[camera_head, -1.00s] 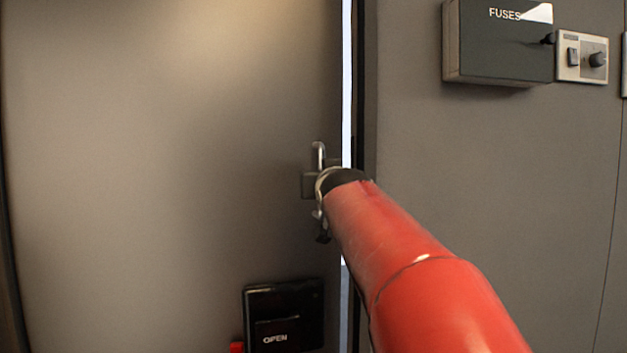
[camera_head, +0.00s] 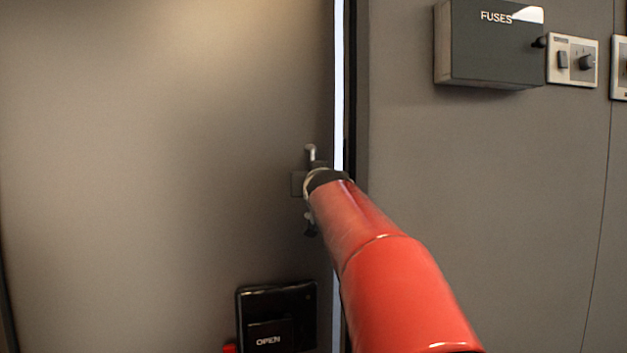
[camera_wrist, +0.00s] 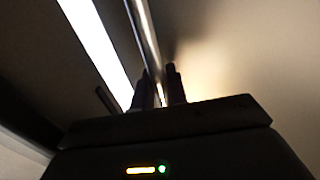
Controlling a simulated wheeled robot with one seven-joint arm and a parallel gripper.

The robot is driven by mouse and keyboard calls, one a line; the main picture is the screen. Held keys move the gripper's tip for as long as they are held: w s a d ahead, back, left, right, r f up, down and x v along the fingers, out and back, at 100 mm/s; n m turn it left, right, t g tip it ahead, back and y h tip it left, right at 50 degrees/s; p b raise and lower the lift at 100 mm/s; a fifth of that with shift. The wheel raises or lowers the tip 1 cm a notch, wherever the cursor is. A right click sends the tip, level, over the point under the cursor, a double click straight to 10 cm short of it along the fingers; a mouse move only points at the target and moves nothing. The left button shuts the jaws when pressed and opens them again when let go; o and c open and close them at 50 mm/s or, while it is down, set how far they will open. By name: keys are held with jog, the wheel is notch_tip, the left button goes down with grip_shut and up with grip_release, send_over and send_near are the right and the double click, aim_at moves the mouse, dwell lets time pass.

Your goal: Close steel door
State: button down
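The steel door (camera_head: 150,170) is a plain grey-brown panel filling the left of the head view. A narrow bright gap (camera_head: 339,80) runs between its right edge and the dark frame, so it stands slightly ajar. A metal bar handle (camera_head: 311,153) sits near that edge and shows as a shiny bar in the wrist view (camera_wrist: 146,40). My gripper (camera_wrist: 160,88) is at the handle, its two dark fingers on either side of the bar and apparently closed on it. In the head view my red arm hides most of the gripper and the handle's middle.
A black latch box marked OPEN (camera_head: 277,318) is low on the door, with a bit of red at its left. On the grey wall (camera_head: 480,200) right of the gap are a FUSES box (camera_head: 490,45) and a switch panel (camera_head: 572,60). The wall below them is clear.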

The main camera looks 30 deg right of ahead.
jog(key=shift+s, duration=0.1)
jog(key=b+v, duration=0.4)
jog(key=v, duration=0.6)
jog(key=shift+s+a, duration=0.15)
jog(key=shift+a, duration=0.1)
jog(key=c, duration=1.5)
grip_release()
jog(key=shift+s+a+r, duration=0.1)
jog(key=shift+s, duration=0.1)
jog(key=shift+w, duration=0.1)
jog(key=v, duration=0.8)
jog(key=shift+b, duration=0.45)
